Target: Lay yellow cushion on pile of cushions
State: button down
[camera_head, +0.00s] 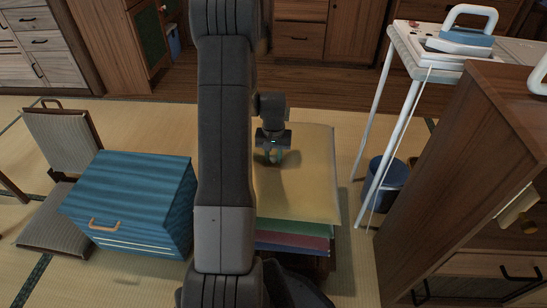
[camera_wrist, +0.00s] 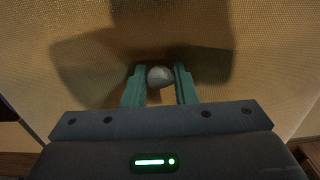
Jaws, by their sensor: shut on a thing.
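The yellow cushion (camera_head: 305,185) lies flat, directly over the pile of cushions, and hides most of it. Green (camera_head: 297,228), red (camera_head: 290,241) and blue (camera_head: 275,247) cushion edges show beneath its front edge. I cannot tell whether the yellow cushion rests fully on the pile. My gripper (camera_head: 271,159) points down at the cushion's upper middle. In the wrist view, its two green fingers are shut on a pale round knob (camera_wrist: 160,76) on the yellow cushion's top (camera_wrist: 265,50). My arm hides the cushion's left side in the head view.
A blue box (camera_head: 130,200) with a tan handle and a legless chair (camera_head: 62,140) stand left. A white ironing stand (camera_head: 405,60), a blue bin (camera_head: 384,183) and a wooden cabinet (camera_head: 450,170) stand right. Bare tatami (camera_head: 345,265) shows right of the pile.

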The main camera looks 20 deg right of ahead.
aim_at(273, 156)
jog(key=shift+f, duration=0.25)
jog(key=c, duration=1.2)
grip_release()
jog(key=shift+o, duration=0.2)
jog(key=shift+r, duration=0.15)
notch_tip(273, 156, up, 12)
jog(key=p, duration=0.4)
jog(key=shift+r, duration=0.2)
